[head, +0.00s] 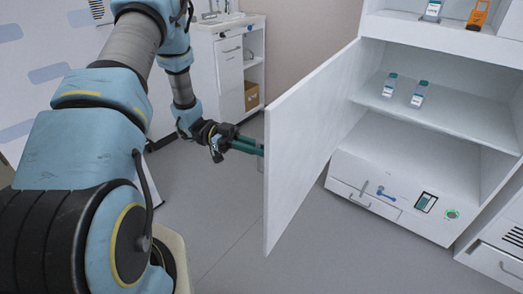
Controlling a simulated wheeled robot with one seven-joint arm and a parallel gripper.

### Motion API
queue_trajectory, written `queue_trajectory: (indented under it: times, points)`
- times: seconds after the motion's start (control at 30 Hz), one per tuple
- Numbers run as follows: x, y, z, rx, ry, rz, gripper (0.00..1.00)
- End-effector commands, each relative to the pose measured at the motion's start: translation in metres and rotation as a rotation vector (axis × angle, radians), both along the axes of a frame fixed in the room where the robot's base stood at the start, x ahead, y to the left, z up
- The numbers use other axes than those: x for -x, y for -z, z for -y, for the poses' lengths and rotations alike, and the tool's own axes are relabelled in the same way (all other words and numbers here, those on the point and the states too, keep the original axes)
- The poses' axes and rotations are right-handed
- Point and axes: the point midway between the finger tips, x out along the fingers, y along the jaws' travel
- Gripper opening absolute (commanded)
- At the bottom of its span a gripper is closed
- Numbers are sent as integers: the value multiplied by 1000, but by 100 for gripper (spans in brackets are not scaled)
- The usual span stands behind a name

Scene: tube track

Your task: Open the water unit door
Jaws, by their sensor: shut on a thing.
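The white water unit door (312,140) stands swung wide open, hinged at the left side of the white unit (472,82). Its free edge points toward me. My gripper (252,147), with its dark green fingers, is at the door's outer face, just left of the free edge. Its fingertips pass behind the door. It is shut on the door handle, which the door hides from this view. The unit's inside is exposed, with two small labelled vials (388,85) and (419,95) standing on its shelf.
Below the shelf is a white block with a drawer (366,198), a small screen (426,202) and a green-ringed button (452,214). An orange device (478,14) stands on top at right. A sink cabinet (226,60) with a cardboard box (251,95) stands behind. Grey floor (222,225) left of the door is clear.

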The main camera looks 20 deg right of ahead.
Motion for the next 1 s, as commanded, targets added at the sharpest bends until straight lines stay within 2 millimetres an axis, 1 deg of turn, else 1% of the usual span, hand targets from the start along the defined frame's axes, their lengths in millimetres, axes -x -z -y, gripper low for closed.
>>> queue_trajectory:
  times: [0.2,0.23,0.33,0.57,0.67,0.77,1.0]
  points:
    - [1,0,-1,-2,3,-3,0]
    - [1,0,-2,-2,3,-3,16]
    - [1,0,-1,-2,2,-3,27]
    - [0,0,-1,-1,1,-1,27]
    - [-3,1,-3,-1,0,-1,27]
    - [-12,2,-11,-1,-2,1,27]
    - [-46,3,-44,-1,-2,1,27]
